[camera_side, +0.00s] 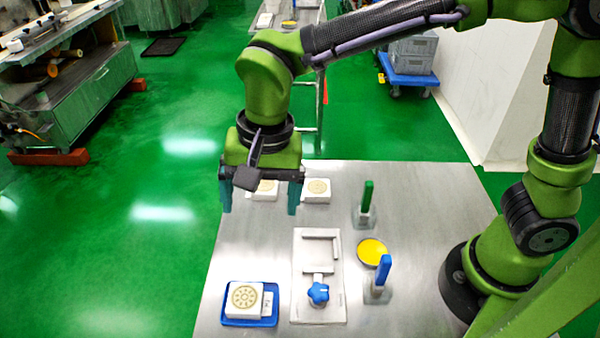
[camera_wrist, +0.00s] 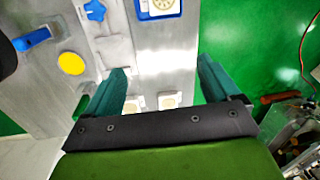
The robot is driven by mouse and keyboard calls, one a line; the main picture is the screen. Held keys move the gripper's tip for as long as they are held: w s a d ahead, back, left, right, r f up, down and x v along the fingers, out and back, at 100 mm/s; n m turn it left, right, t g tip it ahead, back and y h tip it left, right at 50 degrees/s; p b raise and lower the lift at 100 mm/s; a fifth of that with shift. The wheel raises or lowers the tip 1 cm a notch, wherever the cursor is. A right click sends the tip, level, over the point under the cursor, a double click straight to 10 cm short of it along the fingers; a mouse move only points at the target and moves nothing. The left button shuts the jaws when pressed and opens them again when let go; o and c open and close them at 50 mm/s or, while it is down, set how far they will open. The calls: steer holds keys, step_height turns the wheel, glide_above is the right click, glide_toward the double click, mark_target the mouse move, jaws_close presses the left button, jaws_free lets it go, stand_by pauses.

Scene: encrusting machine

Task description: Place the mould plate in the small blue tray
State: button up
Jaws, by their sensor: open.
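The small blue tray (camera_side: 248,323) lies at the front left of the metal table; its edge shows at the top of the wrist view (camera_wrist: 158,16). A white mould plate (camera_side: 244,298) with a round beige pattern sits in the tray. Two similar white plates, one on the left (camera_side: 265,188) and one on the right (camera_side: 317,190), lie at the table's far side; the left one is partly hidden by my gripper. My gripper (camera_side: 259,211) is open and empty, pointing down above the far side. In the wrist view both plates show between and below the fingers (camera_wrist: 163,75).
A grey fixture (camera_side: 318,265) with a blue knob (camera_side: 318,293) stands right of the tray. Further right are a yellow disc (camera_side: 372,252), a blue-handled tool (camera_side: 383,272) and a green-handled tool (camera_side: 367,197). The table between the far plates and tray is clear.

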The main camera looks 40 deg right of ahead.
steer(key=s+d+r+n+t, duration=0.1)
steer(key=s+d+r+t, duration=0.1)
steer(key=d, duration=0.5)
steer(key=s+d+r+n+t, duration=0.1)
steer(key=s+d+r+t, duration=0.1)
steer(key=d, duration=0.6)
steer(key=s+d+r+n+t, duration=0.1)
steer(key=s+d+n+t, duration=0.1)
steer(key=d, duration=0.6)
steer(key=shift+s+r+y, duration=0.4)
steer(key=shift+s, duration=0.4)
